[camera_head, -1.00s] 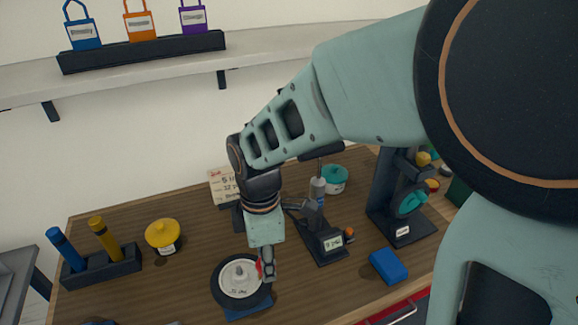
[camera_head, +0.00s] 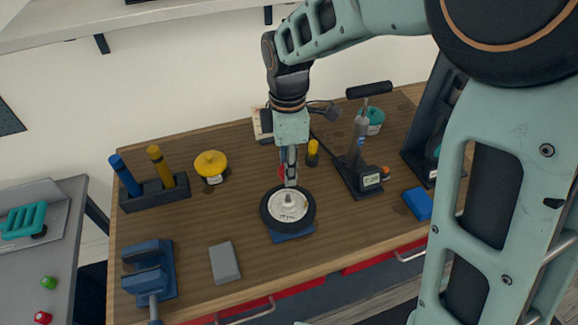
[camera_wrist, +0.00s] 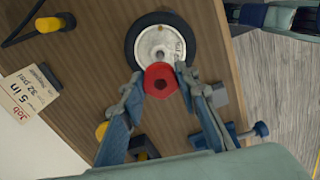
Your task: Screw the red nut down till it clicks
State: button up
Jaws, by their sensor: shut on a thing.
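In the head view, my gripper (camera_head: 290,180) is shut on the nut, and only a sliver of red (camera_head: 281,172) shows beside the fingers. The black-tyred wheel (camera_head: 270,213) lies flat on a blue base (camera_head: 292,237), with a short stud (camera_head: 288,198) standing up from its white hub. The nut is apart from the stud, above the wheel and towards its far side. The wheel (camera_wrist: 131,45) also shows in the wrist view.
A blue vise (camera_head: 150,270) and a grey block (camera_head: 224,263) are at the front left. The yellow pot (camera_head: 210,165) and tool rack (camera_head: 155,194) are behind. A pump (camera_head: 362,150) and blue block (camera_head: 418,204) are to the right. The wood around the wheel is bare.

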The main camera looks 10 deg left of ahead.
aim_at(289, 194)
jog(key=shift+f+b, duration=2.15)
jog(key=shift+f, duration=0.75)
jog(key=shift+f+b, duration=0.95)
jog(key=shift+f, duration=0.6)
jog(key=o, duration=1.1)
jog(key=shift+c, duration=0.2)
jog(key=shift+r, duration=0.15)
notch_tip(289, 194, up, 12)
jog(key=shift+d, duration=0.15)
